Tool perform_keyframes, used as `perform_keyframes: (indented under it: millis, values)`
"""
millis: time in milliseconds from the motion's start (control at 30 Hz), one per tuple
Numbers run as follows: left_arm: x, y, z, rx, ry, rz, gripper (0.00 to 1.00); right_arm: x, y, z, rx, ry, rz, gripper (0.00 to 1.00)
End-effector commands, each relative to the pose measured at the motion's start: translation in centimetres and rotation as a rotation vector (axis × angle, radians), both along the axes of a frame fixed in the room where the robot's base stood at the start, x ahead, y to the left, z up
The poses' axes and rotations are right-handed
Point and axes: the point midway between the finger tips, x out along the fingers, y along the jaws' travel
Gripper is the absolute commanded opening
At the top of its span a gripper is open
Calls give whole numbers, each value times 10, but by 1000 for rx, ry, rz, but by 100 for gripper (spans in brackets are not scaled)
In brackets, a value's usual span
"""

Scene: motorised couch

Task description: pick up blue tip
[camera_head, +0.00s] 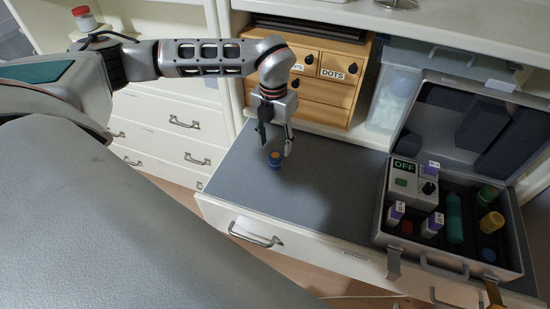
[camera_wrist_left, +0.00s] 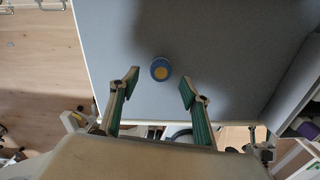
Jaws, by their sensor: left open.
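The blue tip (camera_head: 275,160), a small blue piece with a yellow-orange centre on top, stands on the grey counter (camera_head: 300,190) near its left part. My left gripper (camera_head: 275,145) is open and empty, pointing down above the counter close to the tip. In the left wrist view the blue tip (camera_wrist_left: 160,69) lies just beyond the two green-padded fingertips of the gripper (camera_wrist_left: 159,82), roughly midway between them and not touching either. My right gripper does not show clearly in either view.
An open grey case (camera_head: 455,255) with bottles, small boxes and a device marked OFF stands at the right of the counter. A wooden drawer box (camera_head: 325,85) is behind the gripper. The counter between tip and case is clear. A padded grey surface (camera_head: 90,220) fills the lower left.

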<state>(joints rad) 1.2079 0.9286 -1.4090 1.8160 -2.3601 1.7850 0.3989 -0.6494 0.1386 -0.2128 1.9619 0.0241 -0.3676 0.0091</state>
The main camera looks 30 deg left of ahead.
Motion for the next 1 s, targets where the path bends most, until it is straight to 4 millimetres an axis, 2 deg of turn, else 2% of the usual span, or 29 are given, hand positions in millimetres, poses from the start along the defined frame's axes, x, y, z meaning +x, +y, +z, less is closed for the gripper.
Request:
perform_keyframes:
  millis: [400, 700, 767, 833, 867, 1000]
  values:
    - [-3, -3, -51, 0, 2, 0, 47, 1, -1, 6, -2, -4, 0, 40]
    - [-3, -3, -56, -1, -1, -1, 47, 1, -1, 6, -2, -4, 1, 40]
    - [-3, -3, -55, -1, -1, -1, 34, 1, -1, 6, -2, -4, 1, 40]
    - [-3, -3, -55, -1, 0, -1, 16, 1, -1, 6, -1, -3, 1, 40]
    - [-2, -3, -55, -1, -1, -1, 12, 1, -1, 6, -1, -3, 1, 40]
    - [-3, -3, -55, -1, 0, 0, 12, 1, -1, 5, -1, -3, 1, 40]
